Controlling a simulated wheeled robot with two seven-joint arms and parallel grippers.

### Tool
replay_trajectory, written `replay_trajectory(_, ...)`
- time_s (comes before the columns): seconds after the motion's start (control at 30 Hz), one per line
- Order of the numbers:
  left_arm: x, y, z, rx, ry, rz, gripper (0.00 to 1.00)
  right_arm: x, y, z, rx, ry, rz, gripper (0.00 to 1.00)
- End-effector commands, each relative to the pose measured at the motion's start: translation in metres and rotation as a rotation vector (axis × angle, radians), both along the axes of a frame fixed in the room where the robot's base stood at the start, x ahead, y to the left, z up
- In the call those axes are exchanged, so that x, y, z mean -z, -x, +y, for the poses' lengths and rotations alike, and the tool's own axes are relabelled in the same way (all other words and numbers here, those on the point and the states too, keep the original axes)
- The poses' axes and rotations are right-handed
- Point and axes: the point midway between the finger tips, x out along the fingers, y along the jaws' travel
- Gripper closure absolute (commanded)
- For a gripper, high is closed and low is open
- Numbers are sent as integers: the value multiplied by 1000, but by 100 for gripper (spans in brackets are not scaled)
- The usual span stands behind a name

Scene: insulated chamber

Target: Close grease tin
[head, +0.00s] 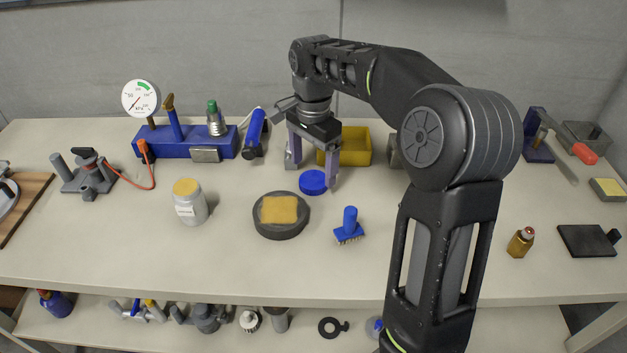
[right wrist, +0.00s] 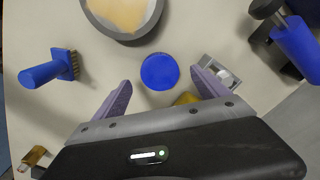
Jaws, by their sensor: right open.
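The grease tin appears to be the pale grey jar (head: 190,208) with a small label, too small to read. It stands upright left of centre in the head view, with yellow-orange contents showing at its top. A round blue lid (head: 314,182) lies flat on the bench to its right; it also shows in the right wrist view (right wrist: 160,71). My right gripper (head: 312,170) is open and empty, pointing down with its fingers on either side of the lid. In the right wrist view, the fingers (right wrist: 163,84) are apart from the lid. My left gripper is not in view.
A dark round dish (head: 282,230) with a yellow pad lies between tin and lid. A blue brush (head: 349,228) stands in front of the lid, and a yellow bin (head: 355,147) behind it. A blue fixture (head: 178,143) with a gauge stands behind the tin. The bench front is mostly clear.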

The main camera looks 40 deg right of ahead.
Motion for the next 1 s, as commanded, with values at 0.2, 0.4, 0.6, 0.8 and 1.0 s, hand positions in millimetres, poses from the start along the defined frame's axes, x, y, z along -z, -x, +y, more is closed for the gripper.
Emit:
replay_trajectory(0.2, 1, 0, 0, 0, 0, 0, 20, 30, 1, 0, 0, -1, 2, 16)
replay_trajectory(0.4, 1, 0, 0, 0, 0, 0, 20, 33, 1, -1, 0, 0, 0, 16)
replay_trajectory(0.6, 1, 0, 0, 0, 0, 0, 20, 33, 1, -1, 0, 0, 0, 16)
replay_trajectory(0.8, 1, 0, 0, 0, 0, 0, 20, 33, 1, -1, 0, 0, 0, 16)
replay_trajectory(1.0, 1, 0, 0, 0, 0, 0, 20, 33, 1, -1, 0, 0, 0, 26)
